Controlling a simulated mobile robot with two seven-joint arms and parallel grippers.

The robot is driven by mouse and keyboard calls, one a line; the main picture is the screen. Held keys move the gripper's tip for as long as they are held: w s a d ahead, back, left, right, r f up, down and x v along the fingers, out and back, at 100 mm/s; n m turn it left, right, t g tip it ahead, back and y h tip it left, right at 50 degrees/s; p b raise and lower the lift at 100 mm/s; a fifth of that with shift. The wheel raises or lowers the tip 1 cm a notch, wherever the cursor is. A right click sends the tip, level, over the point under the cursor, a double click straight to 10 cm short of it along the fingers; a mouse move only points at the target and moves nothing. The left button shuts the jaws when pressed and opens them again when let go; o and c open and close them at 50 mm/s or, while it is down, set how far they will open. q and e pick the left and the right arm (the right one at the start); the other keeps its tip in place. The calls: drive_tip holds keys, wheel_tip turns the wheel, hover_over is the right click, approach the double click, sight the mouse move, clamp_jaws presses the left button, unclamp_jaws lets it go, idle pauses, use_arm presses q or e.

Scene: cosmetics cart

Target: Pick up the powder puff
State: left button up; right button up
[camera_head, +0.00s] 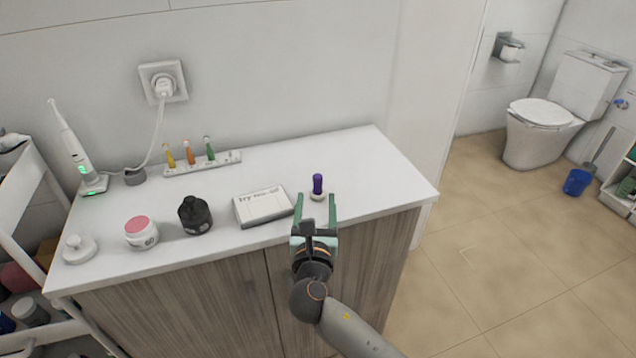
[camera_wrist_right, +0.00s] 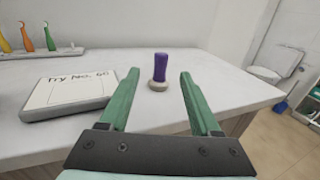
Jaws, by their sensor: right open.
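The powder puff appears to be the purple-handled piece with a round pale base (camera_head: 318,184). It stands upright near the right end of the white countertop (camera_head: 375,160). It also shows in the right wrist view (camera_wrist_right: 160,68). My right gripper (camera_head: 315,203) has green fingers and is open and empty. In the right wrist view its fingertips (camera_wrist_right: 159,76) spread to either side of the puff in the picture, with the puff beyond them. I see no contact. My left gripper is not in view.
A white box with writing (camera_head: 263,207) lies left of the puff. Farther left are a black bottle (camera_head: 195,217), a pink-topped jar (camera_head: 141,232) and a white knobbed disc (camera_head: 80,249). The countertop right of the puff is clear.

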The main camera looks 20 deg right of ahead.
sight(318, 186)
drive_tip(key=b+x, duration=0.1)
drive_tip(key=x, duration=0.9)
drive_tip(key=shift+w+d+f, duration=0.1)
drive_tip(key=shift+w+d, duration=0.05)
drive_tip(key=shift+w, duration=0.1)
clamp_jaws()
idle(0.3)
